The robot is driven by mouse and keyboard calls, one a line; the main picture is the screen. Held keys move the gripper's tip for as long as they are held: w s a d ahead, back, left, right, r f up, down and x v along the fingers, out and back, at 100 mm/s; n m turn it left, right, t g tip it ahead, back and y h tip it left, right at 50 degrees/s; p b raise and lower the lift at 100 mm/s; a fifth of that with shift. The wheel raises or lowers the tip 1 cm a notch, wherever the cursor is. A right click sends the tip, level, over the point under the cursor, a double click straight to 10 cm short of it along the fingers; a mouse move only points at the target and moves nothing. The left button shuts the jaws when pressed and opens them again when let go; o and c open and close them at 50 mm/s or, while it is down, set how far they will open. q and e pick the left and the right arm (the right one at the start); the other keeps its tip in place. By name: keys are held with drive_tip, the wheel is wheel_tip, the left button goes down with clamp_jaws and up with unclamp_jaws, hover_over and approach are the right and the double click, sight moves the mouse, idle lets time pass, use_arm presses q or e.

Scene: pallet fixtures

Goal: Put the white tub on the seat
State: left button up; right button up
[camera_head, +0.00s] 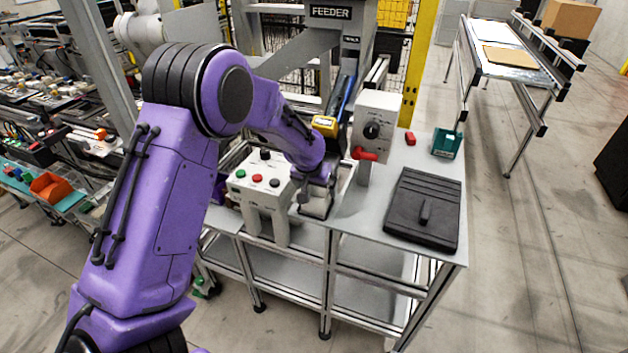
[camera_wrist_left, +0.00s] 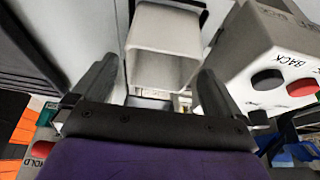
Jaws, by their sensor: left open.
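The white tub (camera_wrist_left: 163,52) shows in the left wrist view as a pale, open-topped square container between the two dark fingers of my left gripper (camera_wrist_left: 156,75). The fingers are apart, with one on each side of the tub. I cannot tell whether they touch it. In the head view my left gripper (camera_head: 317,198) points down at the left part of the grey table, beside the white button box, and mostly hides the tub. I cannot make out which surface is the seat. My right gripper is not in view.
The white button box (camera_head: 262,190) stands close left of my gripper. A knob box (camera_head: 375,125) with a red handle stands behind right. A black handled plate (camera_head: 425,208) and a teal bin (camera_head: 447,143) are on the grey table (camera_head: 352,212).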

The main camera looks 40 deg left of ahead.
use_arm(q)
drive_tip(key=v, duration=0.8)
drive_tip(key=shift+s+r+b, duration=0.15)
drive_tip(key=shift+r+b, duration=0.05)
drive_tip(key=shift+b, duration=0.25)
